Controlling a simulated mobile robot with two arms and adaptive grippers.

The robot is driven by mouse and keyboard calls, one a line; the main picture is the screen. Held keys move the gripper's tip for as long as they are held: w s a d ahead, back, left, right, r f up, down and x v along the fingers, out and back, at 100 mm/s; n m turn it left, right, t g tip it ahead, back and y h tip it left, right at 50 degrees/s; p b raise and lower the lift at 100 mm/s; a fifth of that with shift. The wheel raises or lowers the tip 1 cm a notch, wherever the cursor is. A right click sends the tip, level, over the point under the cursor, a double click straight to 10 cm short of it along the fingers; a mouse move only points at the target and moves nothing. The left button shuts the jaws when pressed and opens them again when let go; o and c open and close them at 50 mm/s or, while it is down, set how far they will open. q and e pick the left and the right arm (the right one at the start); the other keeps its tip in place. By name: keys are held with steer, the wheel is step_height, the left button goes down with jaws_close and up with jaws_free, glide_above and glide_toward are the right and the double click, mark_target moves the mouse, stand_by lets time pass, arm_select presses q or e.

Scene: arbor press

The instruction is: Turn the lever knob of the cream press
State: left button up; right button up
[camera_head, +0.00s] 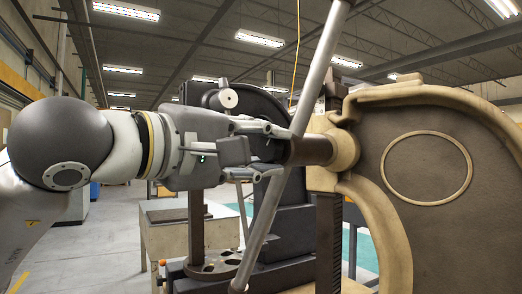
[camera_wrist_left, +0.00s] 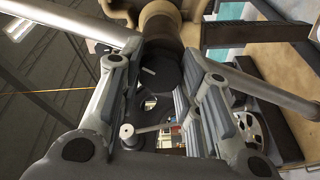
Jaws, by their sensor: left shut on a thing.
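The cream press (camera_head: 425,225) fills the right of the head view. Its dark lever knob (camera_head: 308,151) juts out to the left from a cream collar. A long grey lever bar (camera_head: 268,215) runs slantwise past the knob, from the top of the view to the bottom. My left gripper (camera_head: 270,150) comes in level from the left and is shut on the lever knob, next to the bar. In the left wrist view the round dark end of the knob (camera_wrist_left: 160,70) sits between the two fingers. The fingertips' contact is partly hidden. My right gripper is not in view.
A dark press (camera_head: 290,225) stands close behind, with a light knob (camera_head: 228,98) near its top and a round plate with holes (camera_head: 215,265) low down. A workbench (camera_head: 165,240) stands below my left gripper. Floor at left is open.

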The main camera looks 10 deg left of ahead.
arm_select(q)
steer(key=shift+f+m, duration=0.1)
steer(key=shift+m, duration=0.5)
steer(key=o, duration=1)
steer(key=v, duration=1.2)
